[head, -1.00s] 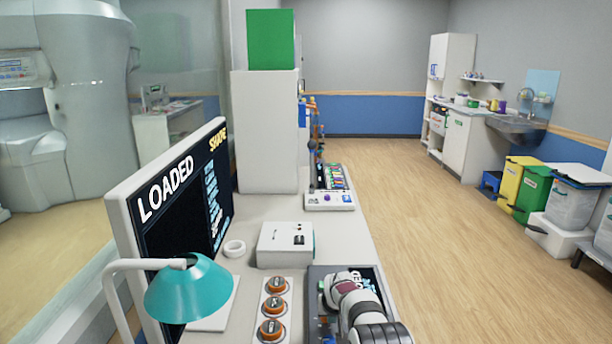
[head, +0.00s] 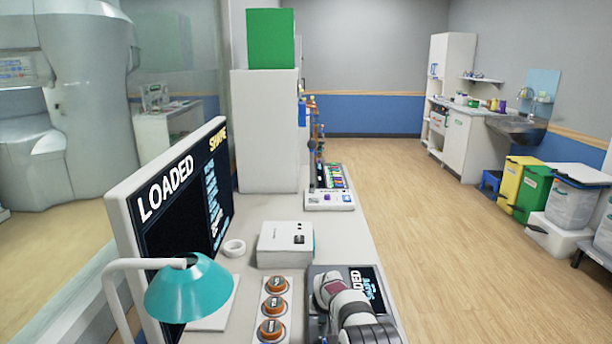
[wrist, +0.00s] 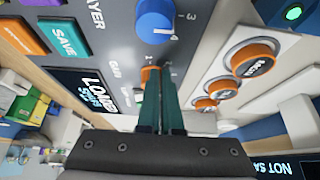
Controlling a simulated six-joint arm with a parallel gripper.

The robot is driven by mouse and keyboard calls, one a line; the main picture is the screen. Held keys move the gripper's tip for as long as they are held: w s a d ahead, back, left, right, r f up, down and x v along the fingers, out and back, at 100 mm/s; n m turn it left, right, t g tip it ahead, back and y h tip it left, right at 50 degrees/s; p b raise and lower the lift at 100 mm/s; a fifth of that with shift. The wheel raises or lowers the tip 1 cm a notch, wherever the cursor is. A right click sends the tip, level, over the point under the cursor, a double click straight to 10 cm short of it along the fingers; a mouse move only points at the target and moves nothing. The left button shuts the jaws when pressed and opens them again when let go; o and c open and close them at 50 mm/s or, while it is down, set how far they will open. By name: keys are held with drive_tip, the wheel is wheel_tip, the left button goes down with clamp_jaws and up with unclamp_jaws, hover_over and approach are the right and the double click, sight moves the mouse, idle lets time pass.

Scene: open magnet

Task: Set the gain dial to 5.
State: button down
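The gain dial (wrist: 150,73) shows as a small orange knob on the dark console, beside a partly hidden label. My gripper's teal fingertips (wrist: 160,70) are right at this knob and cover part of it. The fingers stand close together with a narrow gap. I cannot tell whether they hold the knob, and its pointer and setting cannot be read. In the head view my gripper's wrist part (head: 332,290) is over the console (head: 316,272); fingers and dial are hidden there.
A larger blue dial (wrist: 155,22) with a white mark and numbers sits close beyond the fingertips. Several orange buttons (head: 275,303) stand beside the console. A teal lamp (head: 188,288) is at left.

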idle(0.3)
drive_tip(key=shift+s+a, duration=0.1)
drive_tip(key=shift+s, duration=0.15)
drive_tip(key=shift+s+r, duration=0.1)
drive_tip(key=shift+r, duration=0.1)
wheel_tip(320, 180, up, 6)
drive_tip(key=shift+f, duration=0.2)
drive_tip(key=f, duration=0.2)
drive_tip(key=d+f, duration=0.1)
drive_tip(key=f, duration=0.1)
drive_tip(key=d+f, duration=0.1)
drive_tip(key=f, duration=0.1)
drive_tip(key=shift+d, duration=0.25)
